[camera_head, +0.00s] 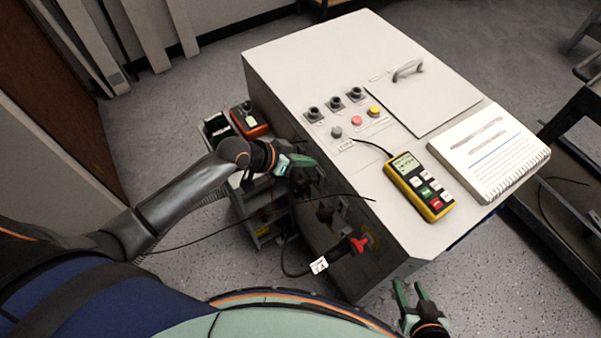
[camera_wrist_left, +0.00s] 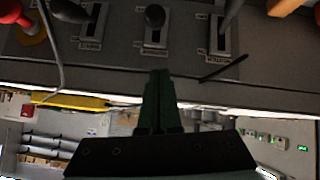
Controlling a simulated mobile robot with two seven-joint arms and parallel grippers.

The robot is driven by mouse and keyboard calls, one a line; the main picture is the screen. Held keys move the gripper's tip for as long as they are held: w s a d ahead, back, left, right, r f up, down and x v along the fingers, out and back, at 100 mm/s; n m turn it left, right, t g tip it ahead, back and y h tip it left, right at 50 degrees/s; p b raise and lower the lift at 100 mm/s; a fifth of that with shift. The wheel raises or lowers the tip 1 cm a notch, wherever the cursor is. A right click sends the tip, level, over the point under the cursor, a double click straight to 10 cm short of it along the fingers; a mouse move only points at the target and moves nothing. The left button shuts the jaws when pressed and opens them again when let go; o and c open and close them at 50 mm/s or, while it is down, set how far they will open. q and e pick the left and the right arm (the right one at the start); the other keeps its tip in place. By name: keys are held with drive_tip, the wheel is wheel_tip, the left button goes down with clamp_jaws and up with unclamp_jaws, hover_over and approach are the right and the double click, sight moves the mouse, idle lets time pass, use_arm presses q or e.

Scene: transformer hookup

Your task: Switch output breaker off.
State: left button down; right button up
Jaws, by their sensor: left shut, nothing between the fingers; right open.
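The grey cabinet (camera_head: 300,75) carries lever switches on its front face. In the left wrist view three slotted levers show in a row: a left one (camera_wrist_left: 90,25), a middle one with a round black knob (camera_wrist_left: 155,16) and a right one (camera_wrist_left: 220,38). Their labels are too small to read, so I cannot tell which is the output breaker. My left gripper (camera_head: 303,161) is shut and empty in front of the panel. In the wrist view its fingertips (camera_wrist_left: 160,74) lie just below the middle lever's plate, apart from the knob. My right gripper (camera_head: 413,291) is open and empty, low beside the cabinet.
A yellow meter (camera_head: 420,186), a notebook (camera_head: 488,152) and several buttons (camera_head: 357,120) are on the cabinet top. A small cart (camera_head: 248,215) with an orange meter (camera_head: 250,121) stands left.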

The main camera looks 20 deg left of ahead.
sight(309, 181)
use_arm(q)
drive_tip(key=shift+s+a+f, duration=0.15)
drive_tip(key=shift+s+f, duration=0.35)
drive_tip(key=shift+f, duration=0.35)
drive_tip(key=shift+s+a+f, duration=0.15)
drive_tip(key=shift+s+f, duration=0.35)
drive_tip(key=shift+f, duration=0.35)
